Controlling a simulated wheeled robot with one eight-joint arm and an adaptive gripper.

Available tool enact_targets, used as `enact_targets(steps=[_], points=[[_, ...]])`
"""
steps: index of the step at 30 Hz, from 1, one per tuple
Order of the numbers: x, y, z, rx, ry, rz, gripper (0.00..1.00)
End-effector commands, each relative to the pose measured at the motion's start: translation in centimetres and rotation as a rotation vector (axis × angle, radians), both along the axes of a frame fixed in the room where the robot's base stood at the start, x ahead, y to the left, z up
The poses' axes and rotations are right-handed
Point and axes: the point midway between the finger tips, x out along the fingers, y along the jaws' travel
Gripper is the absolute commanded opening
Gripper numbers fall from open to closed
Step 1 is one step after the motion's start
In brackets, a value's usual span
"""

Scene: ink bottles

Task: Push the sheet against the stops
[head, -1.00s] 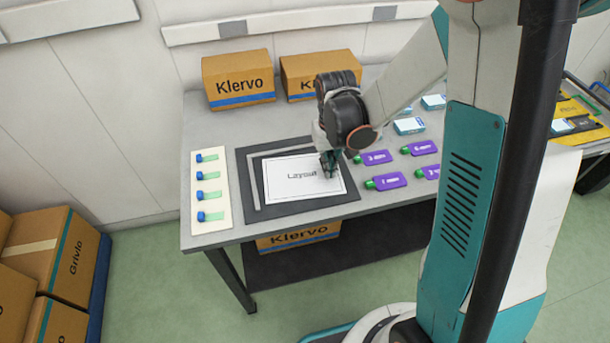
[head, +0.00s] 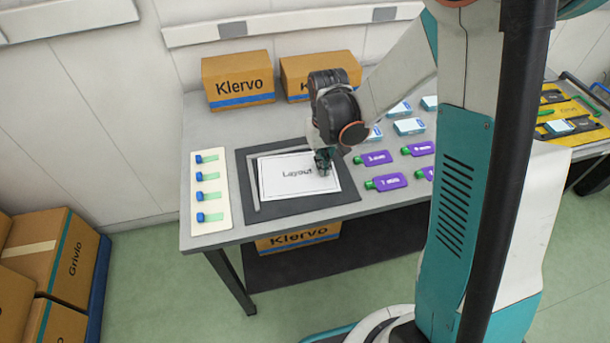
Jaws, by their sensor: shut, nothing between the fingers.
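The white sheet (head: 290,186), printed "Layout", lies flat on a dark board (head: 310,207) on the table. Thin grey stops (head: 253,190) form an L along the board's left and far sides. The sheet's left edge is very close to the left stop; I cannot tell whether they touch. Its far edge lies near the far stop, and contact there is also unclear. My gripper (head: 323,171) is shut and empty, pointing down at the sheet's right part. It hides some of the sheet's far right corner. Whether the fingertips press on the paper is too small to tell.
A pale strip with several blue-capped green bottles (head: 208,195) lies left of the board. Several purple bottles with green caps (head: 390,181) lie to the right. Small boxes (head: 409,126) lie behind them. Two Klervo cartons (head: 238,82) stand at the back of the table.

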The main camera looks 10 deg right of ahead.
Motion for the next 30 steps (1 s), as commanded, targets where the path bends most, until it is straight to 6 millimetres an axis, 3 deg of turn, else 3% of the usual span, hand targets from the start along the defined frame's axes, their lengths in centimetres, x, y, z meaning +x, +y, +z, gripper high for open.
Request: enact_targets(steps=[30], points=[[2.2, 1.8, -0.3, 0.004, -0.004, 0.002, 0.0]])
